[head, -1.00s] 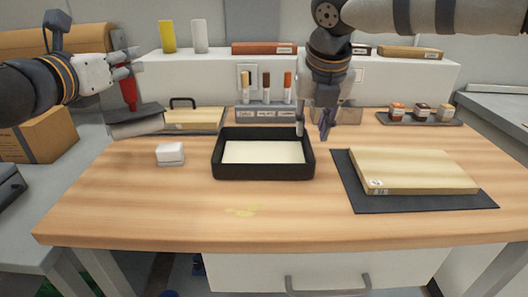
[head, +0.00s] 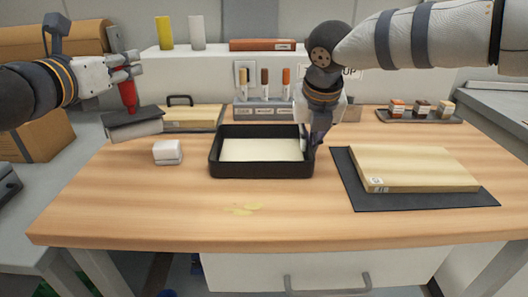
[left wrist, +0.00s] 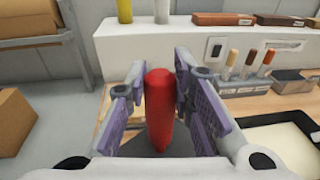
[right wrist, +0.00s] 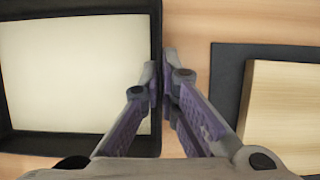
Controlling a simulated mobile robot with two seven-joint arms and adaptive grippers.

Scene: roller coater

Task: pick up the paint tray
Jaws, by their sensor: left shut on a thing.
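The black paint tray (head: 262,171) sits on the wooden table, with a flat cream surface inside it. My right gripper (head: 314,142) points down at the tray's right wall. In the right wrist view, my right gripper's fingertips (right wrist: 160,75) are close together, at the wall of the tray (right wrist: 156,30). I cannot tell whether they are closed on it. My left gripper (head: 128,72) is shut on the red handle (head: 128,97) of a roller tool, well left of the tray. The red handle is upright between the fingers in the left wrist view (left wrist: 160,105).
A white block (head: 167,152) stands left of the tray. A wooden board (head: 415,169) on a dark mat (head: 360,200) lies to the right. A rack (head: 262,112) and a shallow tray of jars (head: 420,117) stand behind.

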